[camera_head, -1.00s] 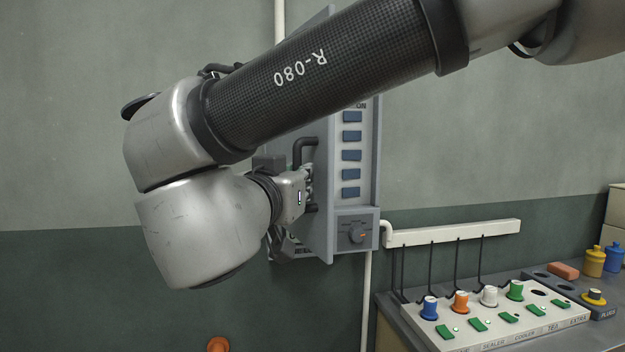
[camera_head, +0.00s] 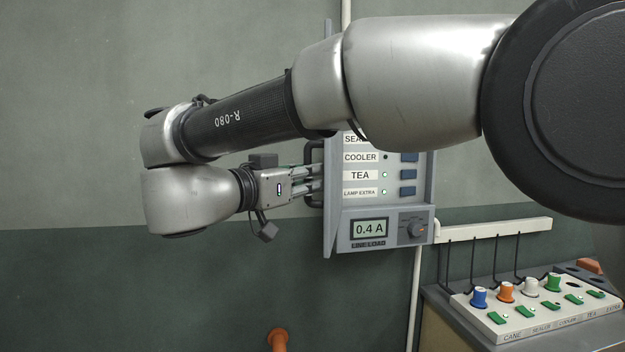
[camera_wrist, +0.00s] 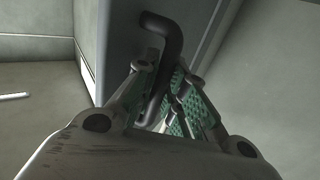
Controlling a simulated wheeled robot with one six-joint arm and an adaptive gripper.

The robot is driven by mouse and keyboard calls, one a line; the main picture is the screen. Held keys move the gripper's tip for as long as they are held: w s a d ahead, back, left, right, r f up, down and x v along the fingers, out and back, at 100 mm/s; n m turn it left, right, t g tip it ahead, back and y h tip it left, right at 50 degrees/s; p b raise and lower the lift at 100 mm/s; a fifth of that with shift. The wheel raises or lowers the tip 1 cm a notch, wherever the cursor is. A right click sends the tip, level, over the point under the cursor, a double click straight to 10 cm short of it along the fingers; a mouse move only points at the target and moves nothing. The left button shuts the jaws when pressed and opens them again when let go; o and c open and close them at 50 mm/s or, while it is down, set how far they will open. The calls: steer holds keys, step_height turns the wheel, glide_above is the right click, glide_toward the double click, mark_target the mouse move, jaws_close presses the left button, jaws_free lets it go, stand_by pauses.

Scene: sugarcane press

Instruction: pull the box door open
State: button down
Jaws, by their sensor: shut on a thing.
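The grey box door (camera_head: 330,235) shows nearly edge-on at the left of the wall box (camera_head: 352,212) in the head view; it stands open, swung out from the box front. Its black bar handle (camera_head: 311,152) is on the door's left face. My gripper (camera_head: 313,186) comes from the left and is shut on the handle. In the wrist view, the fingers of my gripper (camera_wrist: 158,88) with green pads close around the dark handle (camera_wrist: 168,45), against the grey door (camera_wrist: 112,35). My arm hides the box's upper part.
An orange pipe end (camera_head: 277,339) juts out low. Left wall space is free.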

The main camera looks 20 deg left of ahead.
steer(key=shift+a, duration=0.1)
stand_by(0.3)
steer(key=c, duration=1.7)
jaws_free()
steer(key=shift+c, duration=0.2)
steer(key=v, duration=1.2)
